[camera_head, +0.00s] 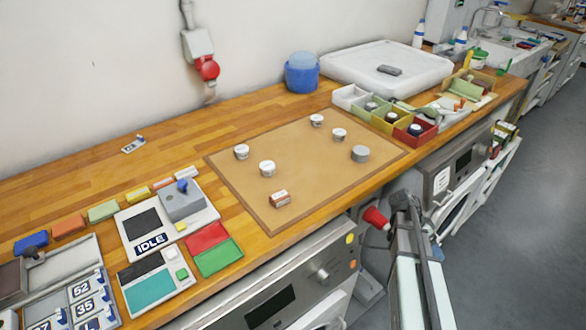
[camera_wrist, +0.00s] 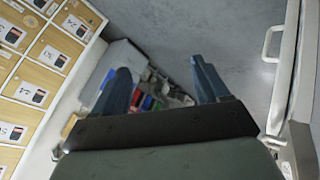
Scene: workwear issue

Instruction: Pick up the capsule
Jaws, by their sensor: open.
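I cannot tell for sure which thing is the capsule. A small brown-orange piece with a pale label (camera_head: 279,198) lies near the front edge of the tan mat (camera_head: 310,165) in the head view. Several small white-topped round pots, such as this white pot (camera_head: 267,168), and a grey round tin (camera_head: 360,153) stand on the same mat. My gripper (camera_wrist: 161,85) is open in the wrist view, its two blue fingers apart with nothing held between them. My arm is in front of the counter, off the mat. The wrist view does not show the mat.
On the left are the IDLE device (camera_head: 150,232), red and green pads (camera_head: 215,249) and a numbered tray (camera_head: 85,300). A blue tub (camera_head: 302,75), white tray (camera_head: 350,73) and coloured bins (camera_head: 412,136) stand behind and right. Labelled compartments (camera_wrist: 30,95) and a white handle (camera_wrist: 272,42) flank my gripper.

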